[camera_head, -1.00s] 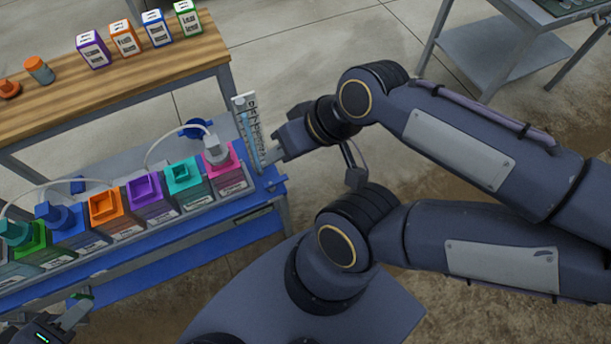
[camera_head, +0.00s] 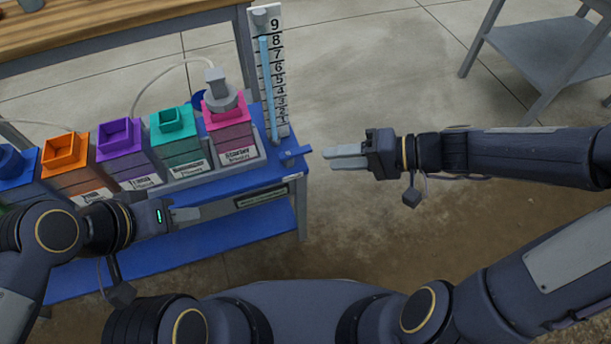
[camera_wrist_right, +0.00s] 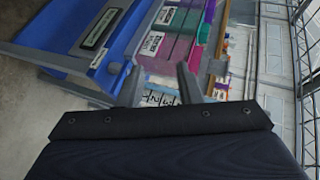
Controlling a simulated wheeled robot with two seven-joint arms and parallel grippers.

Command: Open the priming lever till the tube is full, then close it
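The gauge tube (camera_head: 268,90) stands upright at the right end of the blue skid, against a white scale board (camera_head: 283,110). A light blue column in it reaches about the 8 mark.
Coloured tanks stand in a row on the skid, including a pink one (camera_head: 228,125) with a grey cap and hose beside the tube. A wooden bench (camera_head: 110,25) is behind. The floor right of the skid is clear up to a grey table (camera_head: 530,50).

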